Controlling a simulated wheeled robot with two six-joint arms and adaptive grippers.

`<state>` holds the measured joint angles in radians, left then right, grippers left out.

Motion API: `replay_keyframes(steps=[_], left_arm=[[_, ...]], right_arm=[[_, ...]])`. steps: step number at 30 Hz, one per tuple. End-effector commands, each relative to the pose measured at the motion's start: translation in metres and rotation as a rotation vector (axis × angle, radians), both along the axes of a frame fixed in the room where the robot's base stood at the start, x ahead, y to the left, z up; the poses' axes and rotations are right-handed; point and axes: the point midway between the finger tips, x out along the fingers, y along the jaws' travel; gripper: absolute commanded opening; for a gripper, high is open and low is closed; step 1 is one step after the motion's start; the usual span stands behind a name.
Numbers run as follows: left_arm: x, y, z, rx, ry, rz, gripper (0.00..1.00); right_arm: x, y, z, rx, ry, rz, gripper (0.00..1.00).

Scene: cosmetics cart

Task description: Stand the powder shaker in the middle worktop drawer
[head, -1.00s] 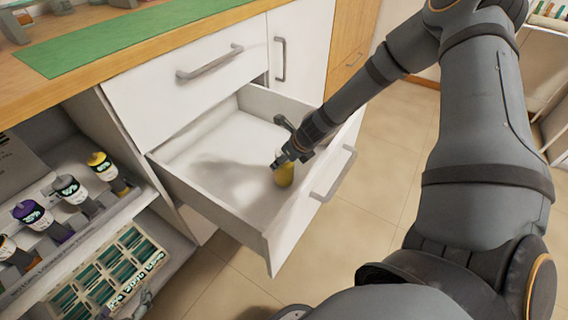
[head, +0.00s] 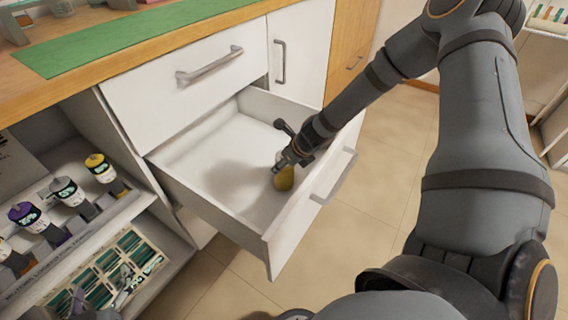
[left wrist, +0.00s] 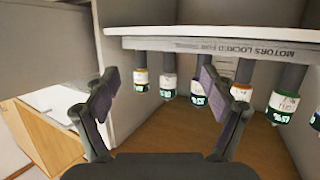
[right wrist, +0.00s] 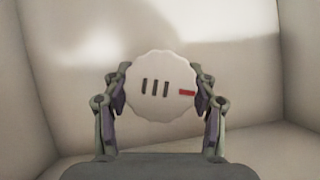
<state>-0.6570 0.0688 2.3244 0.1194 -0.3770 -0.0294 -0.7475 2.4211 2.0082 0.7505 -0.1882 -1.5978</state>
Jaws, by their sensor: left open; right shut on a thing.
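My right gripper (head: 281,164) is shut on the shaker, one finger on each side of the lid. The shaker looks about upright, low over the drawer floor; I cannot tell if it touches. My left gripper (head: 102,293) is open and empty by the lower shelf; its open fingers (left wrist: 158,78) show in the left wrist view.
A closed drawer (head: 190,85) sits above the open one, under the worktop with a green mat (head: 130,40). At left, a shelf holds several bottles (head: 66,191) on grey holders, with a patterned box (head: 130,243) below. The rest of the open drawer is clear.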

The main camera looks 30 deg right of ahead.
Motion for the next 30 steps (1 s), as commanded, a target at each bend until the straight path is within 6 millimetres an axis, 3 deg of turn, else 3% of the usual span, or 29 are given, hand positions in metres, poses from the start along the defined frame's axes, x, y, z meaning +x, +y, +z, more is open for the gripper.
replay_keyframes(steps=[8, 9, 14, 25, 30], left_arm=[[0.004, 0.0, 0.01, 0.001, -0.039, 0.002, 0.84], [0.005, 0.0, 0.011, 0.001, -0.043, 0.002, 0.84], [0.005, 0.0, 0.012, 0.001, -0.045, 0.001, 0.84], [0.002, 0.0, 0.006, 0.001, -0.022, 0.001, 0.84], [-0.012, -0.001, -0.021, 0.0, 0.106, -0.005, 0.84]], right_arm=[[0.0, 0.0, -0.001, 0.0, 0.0, 0.0, 0.2], [0.0, 0.0, -0.001, 0.0, 0.0, 0.0, 0.61], [0.0, 0.0, -0.001, 0.0, 0.0, 0.0, 0.81], [0.0, 0.0, 0.0, 0.0, 0.0, 0.0, 0.81], [-0.001, 0.0, 0.006, 0.0, 0.0, 0.0, 0.81]])
